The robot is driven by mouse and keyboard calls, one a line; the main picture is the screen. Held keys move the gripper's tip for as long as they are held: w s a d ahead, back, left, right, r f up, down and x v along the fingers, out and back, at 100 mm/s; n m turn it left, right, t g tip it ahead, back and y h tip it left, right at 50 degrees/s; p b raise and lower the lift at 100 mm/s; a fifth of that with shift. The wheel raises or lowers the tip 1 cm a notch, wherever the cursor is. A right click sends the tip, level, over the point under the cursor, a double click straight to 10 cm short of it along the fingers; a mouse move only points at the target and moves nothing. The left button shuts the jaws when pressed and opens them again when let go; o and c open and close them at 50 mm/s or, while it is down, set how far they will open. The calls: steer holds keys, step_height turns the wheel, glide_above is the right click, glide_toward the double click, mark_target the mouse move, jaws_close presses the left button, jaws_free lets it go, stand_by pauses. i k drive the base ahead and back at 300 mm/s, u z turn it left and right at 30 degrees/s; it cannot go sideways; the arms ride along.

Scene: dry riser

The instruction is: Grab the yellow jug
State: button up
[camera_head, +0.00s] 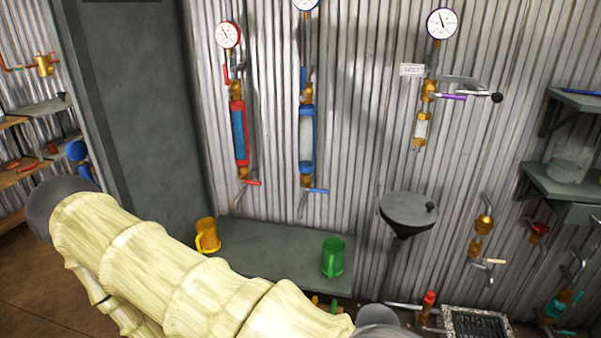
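The yellow jug (208,235) stands upright at the left end of a low grey-green bench (270,245) against the corrugated wall. Its handle shows on its lower left side. My arm, in a pale cream cover, crosses the lower left of the head view in front of the bench. The lower part of the jug is close to the arm's upper edge in the picture, and I cannot tell the depth between them. My gripper is not in view.
A green jug (333,257) stands at the bench's right end. A dark funnel basin (408,210) is fixed to the wall on the right. Pipes with gauges (228,36) hang above the bench. A grate (475,325) lies at the lower right. The bench's middle is clear.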

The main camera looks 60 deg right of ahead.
mark_target(208, 240)
steer(key=z, duration=1.8)
